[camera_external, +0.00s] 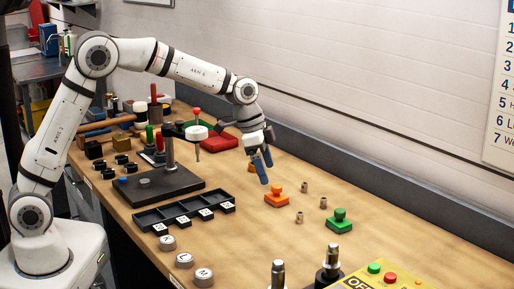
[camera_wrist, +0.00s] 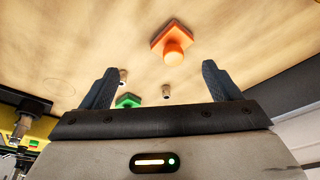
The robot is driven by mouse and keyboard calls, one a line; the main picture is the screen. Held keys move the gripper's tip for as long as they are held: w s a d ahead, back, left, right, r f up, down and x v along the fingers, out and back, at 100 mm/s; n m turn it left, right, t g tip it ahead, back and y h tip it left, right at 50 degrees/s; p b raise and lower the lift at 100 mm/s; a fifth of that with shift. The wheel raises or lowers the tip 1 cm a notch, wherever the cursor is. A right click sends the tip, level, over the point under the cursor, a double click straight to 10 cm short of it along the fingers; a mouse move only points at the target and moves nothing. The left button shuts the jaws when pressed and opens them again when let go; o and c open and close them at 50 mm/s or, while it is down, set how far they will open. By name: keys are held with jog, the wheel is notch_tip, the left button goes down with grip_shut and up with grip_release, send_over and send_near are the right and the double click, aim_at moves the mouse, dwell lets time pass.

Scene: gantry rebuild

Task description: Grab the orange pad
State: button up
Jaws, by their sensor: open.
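The orange pad (camera_external: 277,199) is a flat square with a round knob on top. It lies on the wooden table right of the middle in the external view. In the wrist view the orange pad (camera_wrist: 171,44) is at top centre, beyond the fingertips. My gripper (camera_external: 262,168) hangs above the table, a little behind and left of the pad, with its fingers pointing down. In the wrist view my gripper (camera_wrist: 158,82) has its two blue fingers wide apart with nothing between them. It does not touch the pad.
A green pad (camera_external: 339,221) and small metal pegs (camera_external: 300,217) stand near the orange pad. A black tray (camera_external: 183,215) and a black stand (camera_external: 160,184) are to the left. A yellow button panel (camera_external: 372,279) is at the front. The wall (camera_external: 400,70) borders the table.

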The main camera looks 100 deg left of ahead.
aim_at(275, 185)
jog(key=shift+w+a+f, duration=0.25)
jog(key=shift+a+f, duration=0.35)
jog(key=shift+a, duration=0.1)
jog(key=x, duration=0.3)
jog(key=p+x, duration=0.1)
jog(key=x, duration=0.3)
jog(key=shift+w+a, duration=0.2)
jog(key=shift+w, duration=0.05)
jog(key=c, duration=1.3)
jog(key=shift+r, duration=0.1)
